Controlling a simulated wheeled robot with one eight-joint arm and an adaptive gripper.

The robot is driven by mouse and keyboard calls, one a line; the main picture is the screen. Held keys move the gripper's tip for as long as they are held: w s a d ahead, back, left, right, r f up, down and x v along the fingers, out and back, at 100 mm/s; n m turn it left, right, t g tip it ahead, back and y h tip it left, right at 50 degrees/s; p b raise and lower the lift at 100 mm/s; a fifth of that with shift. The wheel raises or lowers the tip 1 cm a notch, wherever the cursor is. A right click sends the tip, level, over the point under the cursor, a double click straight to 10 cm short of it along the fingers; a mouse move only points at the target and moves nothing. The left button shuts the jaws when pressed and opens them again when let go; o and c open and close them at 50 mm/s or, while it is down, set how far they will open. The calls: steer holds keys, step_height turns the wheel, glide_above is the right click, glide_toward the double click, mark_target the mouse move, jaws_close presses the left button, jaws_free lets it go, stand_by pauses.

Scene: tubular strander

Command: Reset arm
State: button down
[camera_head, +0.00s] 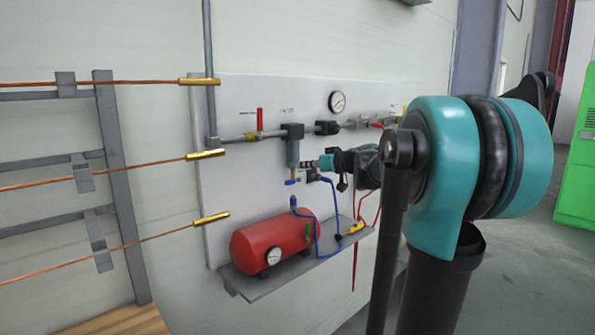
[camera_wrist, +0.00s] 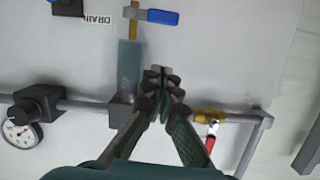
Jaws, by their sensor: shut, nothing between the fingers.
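My gripper (camera_head: 309,164) is at the wall panel (camera_head: 229,100), beside the grey filter bowl (camera_head: 293,154), with its arm reaching in from the right. In the wrist view my gripper (camera_wrist: 160,76) has its fingertips together, with nothing between them. The filter bowl (camera_wrist: 130,70) stands just left of the fingertips there; I cannot tell if they touch it. A blue drain handle (camera_wrist: 163,17) shows beyond the tips, near a "DRAIN" label (camera_wrist: 99,20). The same blue handle (camera_head: 292,182) is below the bowl in the head view.
A pipe with a red-handled valve (camera_head: 260,120) and a gauge (camera_head: 337,102) runs along the panel. A red tank (camera_head: 273,246) sits on the shelf (camera_head: 262,284) below, with blue and red hoses. Copper wires (camera_head: 105,168) lie left; a green cabinet (camera_head: 578,170) stands right.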

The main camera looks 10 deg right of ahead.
steer(key=v, duration=0.4)
steer(key=s+a+f+m+g+h, duration=0.1)
steer(key=s+a+f+g+h, duration=0.15)
steer(key=s+f, duration=0.6)
steer(key=s+a+f+m+g+h, duration=0.1)
steer(key=s+f+g, duration=0.3)
steer(key=f, duration=0.8)
steer(key=s+d+f+m+h, duration=0.2)
steer(key=s+d+f, duration=0.1)
steer(key=s+f, duration=0.6)
steer(key=s+d+f+m+g+h, duration=0.1)
steer(key=s+d+f+m+h, duration=0.1)
steer(key=s+f, duration=0.7)
steer(key=shift+s+d+h, duration=0.85)
steer(key=shift+s+d, duration=0.1)
steer(key=c, duration=2.2)
jaws_free()
steer(key=shift+g, duration=0.25)
